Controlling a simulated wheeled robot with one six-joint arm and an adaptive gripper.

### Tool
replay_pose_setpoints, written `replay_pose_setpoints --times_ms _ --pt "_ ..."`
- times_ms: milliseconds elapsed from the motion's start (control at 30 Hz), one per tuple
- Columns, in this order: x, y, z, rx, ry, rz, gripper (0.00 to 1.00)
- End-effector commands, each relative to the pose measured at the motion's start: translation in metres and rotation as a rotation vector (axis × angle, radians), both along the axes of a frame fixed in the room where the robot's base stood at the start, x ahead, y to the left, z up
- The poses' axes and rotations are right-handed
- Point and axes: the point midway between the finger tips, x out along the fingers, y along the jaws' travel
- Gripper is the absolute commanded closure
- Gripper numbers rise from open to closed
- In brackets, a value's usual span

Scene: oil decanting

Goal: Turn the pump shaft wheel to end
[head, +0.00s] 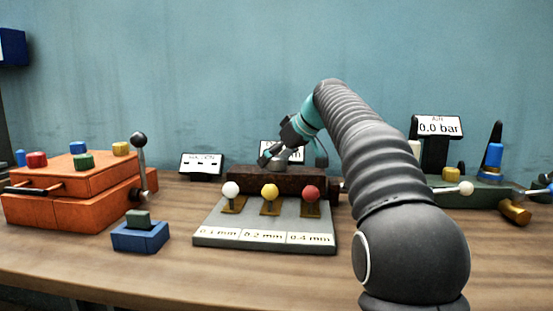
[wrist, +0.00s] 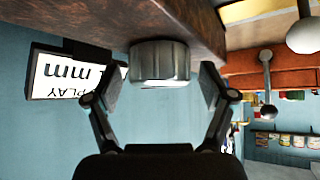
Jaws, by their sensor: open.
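The wheel (wrist: 160,60) is a pale grey, ribbed knob on the rust-brown block (wrist: 175,22), seen upside down in the wrist view. My gripper (wrist: 160,84) is open, with one finger on each side of the wheel. A gap shows at the right finger; whether the left finger touches is unclear.
A display (wrist: 66,74) reading in mm stands beside the block. A grey plate (head: 215,228) with white, yellow and red knobs lies in front. An orange box (head: 70,205) stands left, with a black-knobbed lever (head: 139,140). A 0.0 bar display (head: 439,126) stands right.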

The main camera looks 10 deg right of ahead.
Motion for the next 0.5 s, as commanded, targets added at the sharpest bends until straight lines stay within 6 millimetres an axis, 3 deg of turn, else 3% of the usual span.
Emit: replay_pose_setpoints --times_ms 100,333,500 --pt "-0.0001 -0.0001 0.0000 0.000 0.000 0.000 0.20" --pt "-0.0002 -0.0002 0.0001 0.000 0.000 0.000 0.78" --pt "-0.0003 -0.0015 0.0001 -0.001 0.001 -0.003 0.78"
